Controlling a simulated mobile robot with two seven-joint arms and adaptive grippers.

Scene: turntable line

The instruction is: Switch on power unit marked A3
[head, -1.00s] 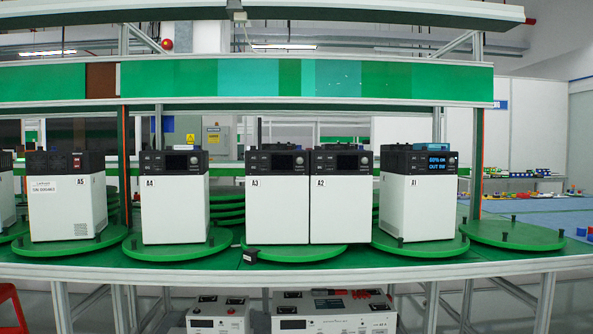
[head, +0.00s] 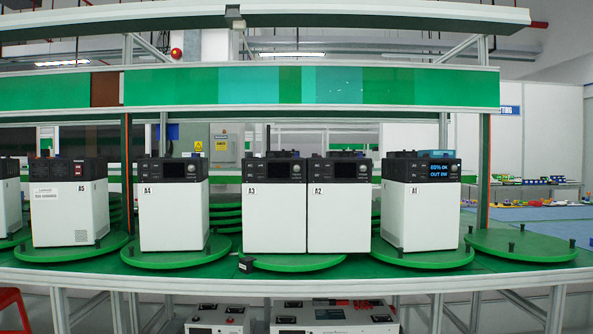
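The power unit marked A3 (head: 273,215) is a white box with a black front panel on top, standing upright on a green round turntable (head: 300,263). Its small screen (head: 278,171) is dark. The unit marked A2 (head: 338,215) stands close against its right side, also with a dark screen. The unit marked A1 (head: 420,215) has a lit screen with blue text. The unit marked A4 (head: 171,215) stands to the left with a dark screen. Neither of my grippers is in the head view.
The unit marked A5 (head: 72,213) stands further left. An empty turntable (head: 520,246) is at the right. A small black object (head: 246,265) lies at the front of A3's turntable. A green-panelled shelf (head: 240,86) spans above the units. More devices (head: 218,320) sit below the table.

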